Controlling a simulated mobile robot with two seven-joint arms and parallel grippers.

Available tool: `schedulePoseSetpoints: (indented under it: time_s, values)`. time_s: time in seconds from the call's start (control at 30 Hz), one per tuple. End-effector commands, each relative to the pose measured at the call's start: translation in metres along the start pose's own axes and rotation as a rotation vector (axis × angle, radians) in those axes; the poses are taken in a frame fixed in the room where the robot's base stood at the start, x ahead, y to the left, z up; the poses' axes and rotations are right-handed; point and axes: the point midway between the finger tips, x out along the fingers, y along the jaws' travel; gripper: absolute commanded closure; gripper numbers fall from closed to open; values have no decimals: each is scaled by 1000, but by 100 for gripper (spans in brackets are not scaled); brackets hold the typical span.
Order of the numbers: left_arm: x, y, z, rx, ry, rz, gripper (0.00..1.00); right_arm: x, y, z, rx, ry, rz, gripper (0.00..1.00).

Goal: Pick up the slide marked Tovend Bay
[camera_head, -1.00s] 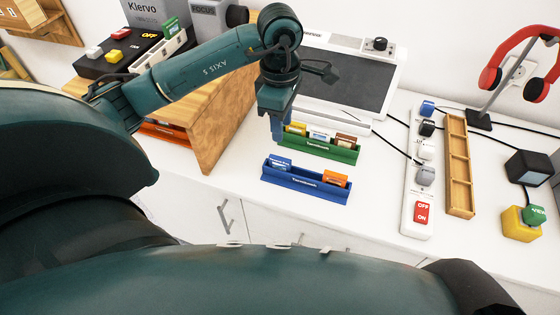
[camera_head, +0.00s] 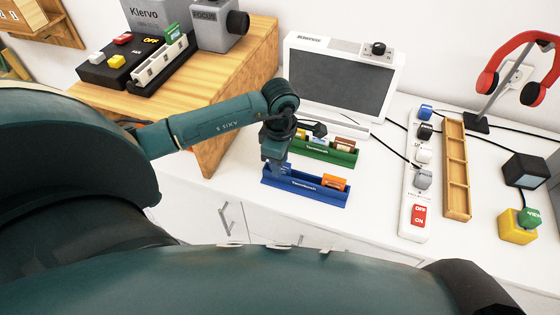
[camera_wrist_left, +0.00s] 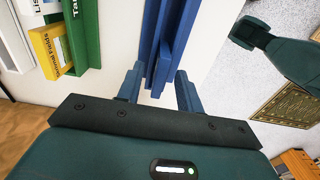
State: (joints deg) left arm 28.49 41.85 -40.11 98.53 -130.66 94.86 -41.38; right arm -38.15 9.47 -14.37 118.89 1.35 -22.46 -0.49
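My left gripper (camera_head: 274,172) is over the left end of the blue tray (camera_head: 310,193). In the left wrist view its fingers (camera_wrist_left: 158,90) are apart, with a narrow blue edge (camera_wrist_left: 162,45) reaching between them; I cannot tell slide from tray wall there. The blue slide seen earlier at that end is hidden behind the gripper in the head view. An orange slide (camera_head: 334,183) stands in the tray's right part. The green tray (camera_head: 326,153) behind holds several slides, among them a yellow one (camera_wrist_left: 50,52). I cannot read Tovend Bay on any slide. My right gripper is not in view.
A wooden riser (camera_head: 235,95) stands left of the trays, and a screen (camera_head: 340,78) behind them. A power strip (camera_head: 415,190) and an empty wooden tray (camera_head: 456,165) stand to the right.

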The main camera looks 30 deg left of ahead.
Motion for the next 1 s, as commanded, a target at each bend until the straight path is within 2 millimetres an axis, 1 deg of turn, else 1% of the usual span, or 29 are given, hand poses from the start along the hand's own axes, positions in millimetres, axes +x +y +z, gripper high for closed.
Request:
schedulePoseSetpoints:
  time_s: [0.23,0.27,0.6,0.7,1.0]
  values:
    - [3,0,0,0,1,1,64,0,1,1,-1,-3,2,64]
    - [2,0,0,0,0,1,65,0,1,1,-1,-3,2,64]
    - [2,0,0,0,0,1,93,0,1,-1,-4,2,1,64]
    - [2,0,0,0,0,1,100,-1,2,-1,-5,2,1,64]
    - [2,0,0,0,0,1,100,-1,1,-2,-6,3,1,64]
